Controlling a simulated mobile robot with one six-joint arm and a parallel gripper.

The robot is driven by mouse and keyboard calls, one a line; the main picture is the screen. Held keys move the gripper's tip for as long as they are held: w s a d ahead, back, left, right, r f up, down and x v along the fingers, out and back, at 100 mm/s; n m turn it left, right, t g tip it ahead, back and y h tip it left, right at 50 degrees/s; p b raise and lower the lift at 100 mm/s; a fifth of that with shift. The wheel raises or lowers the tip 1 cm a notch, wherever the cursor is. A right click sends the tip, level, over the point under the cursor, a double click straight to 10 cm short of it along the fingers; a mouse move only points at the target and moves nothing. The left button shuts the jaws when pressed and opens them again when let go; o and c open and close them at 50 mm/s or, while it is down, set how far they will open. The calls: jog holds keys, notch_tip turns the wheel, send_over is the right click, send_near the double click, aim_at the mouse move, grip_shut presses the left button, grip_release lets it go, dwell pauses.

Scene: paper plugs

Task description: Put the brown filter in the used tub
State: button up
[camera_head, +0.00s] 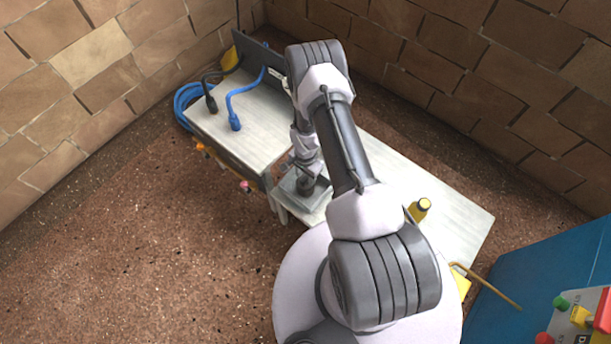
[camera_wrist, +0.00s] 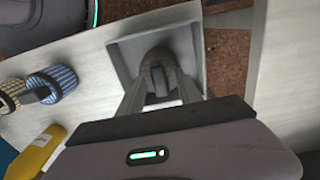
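A square, shallow grey tub (camera_wrist: 124,52) lies below my gripper in the wrist view; it also shows in the head view (camera_head: 288,184). A rounded grey-brown piece with a dark bar across its middle (camera_wrist: 160,82) shows inside it, between my fingers; it may be the brown filter. My gripper (camera_wrist: 162,84) reaches down into the tub, one finger on each side of this piece. I cannot tell whether the fingers touch it. A beige checkered plug (camera_wrist: 10,92) and a blue checkered plug (camera_wrist: 60,78) lie to the left. No label marks the used tub.
Blue and dark cables lie on the raised bench (camera_head: 225,135). A blue cabinet with coloured buttons (camera_head: 530,285) stands at right.

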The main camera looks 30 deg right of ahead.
jog(key=shift+r, duration=0.1)
jog(key=w+a+r+n+t+p, duration=0.1)
jog(key=w+r+p, duration=0.2)
jog(key=r, duration=1.2)
jog(key=w+a+r+n+p, duration=0.1)
jog(key=w+r+p, duration=0.15)
jog(key=r, duration=1.25)
jog(key=s+a+r+n+t, duration=0.1)
jog(key=s+a+r, duration=0.15)
jog(key=r, duration=0.65)
jog(key=s+a+r+n+t, duration=0.1)
jog(key=a+r+n, duration=0.15)
jog(key=r, duration=0.65)
jog(key=s+a+r+n+t+y, duration=0.1)
jog(key=s+a+r+n, duration=0.1)
jog(key=s+a+r, duration=0.2)
jog(key=s+a+r+n+t+y, duration=0.1)
jog(key=s+a+r, duration=0.4)
jog(key=s+r, duration=0.5)
jog(key=s+n, duration=0.1)
jog(key=s, duration=0.4)
jog(key=shift+s+a+t, duration=0.15)
jog(key=shift+t, duration=0.25)
